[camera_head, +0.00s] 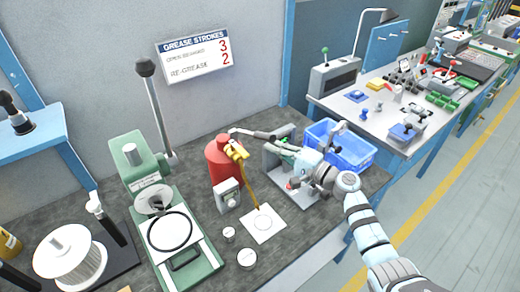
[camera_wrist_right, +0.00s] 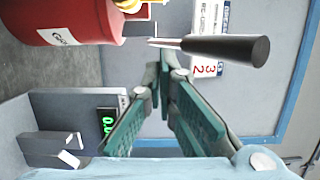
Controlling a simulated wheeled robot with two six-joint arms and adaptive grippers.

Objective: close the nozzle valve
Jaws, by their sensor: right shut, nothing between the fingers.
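A red cylinder (camera_head: 222,162) stands at the middle of the bench. A yellow fitting (camera_head: 237,151), apparently the nozzle valve, is at its upper right, with a thin yellow tube (camera_head: 249,187) slanting down to a white pad (camera_head: 263,223). A lever with a dark grip reaches right from the cylinder's top. My right gripper (camera_head: 290,150) is right of the cylinder, shut and empty. In the right wrist view, its green fingers (camera_wrist_right: 159,68) appear below the dark grip (camera_wrist_right: 228,48), apart from the red cylinder (camera_wrist_right: 65,22). Only the yellow fitting's edge (camera_wrist_right: 130,5) shows there. My left gripper is out of view.
A grey device with a green display (camera_wrist_right: 108,122) stands close to my right gripper. A blue crate (camera_head: 345,158) is behind the right arm. A green press (camera_head: 170,225) and a white spool (camera_head: 70,258) stand left. The wall bears a sign (camera_head: 194,55).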

